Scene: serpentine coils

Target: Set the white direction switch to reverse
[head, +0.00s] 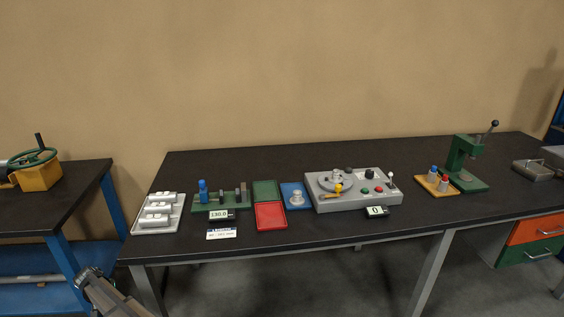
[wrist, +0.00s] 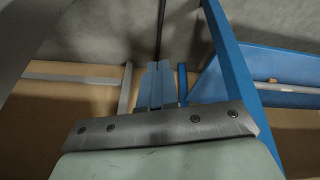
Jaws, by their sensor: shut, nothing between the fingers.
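A grey winding machine (head: 335,203) stands on the dark bench, right of centre in the head view. A small white-topped lever (head: 391,176) rises upright at its right end; it looks like the white direction switch. Its exact setting is too small to tell. A red button, a green button and dark knobs sit on the machine's top left of the lever. My gripper (wrist: 158,68) is shut and empty in the wrist view, pointing at the floor and bench legs. It is far from the machine; my arm shows at the lower left of the head view.
On the bench (head: 330,237) are a grey tray (head: 140,226), a green fixture (head: 215,208), a red tray (head: 270,216), a blue pad (head: 288,190) and a display (head: 375,211). A green press (head: 462,160) stands to the right. A blue-legged table (head: 75,178) is at the left.

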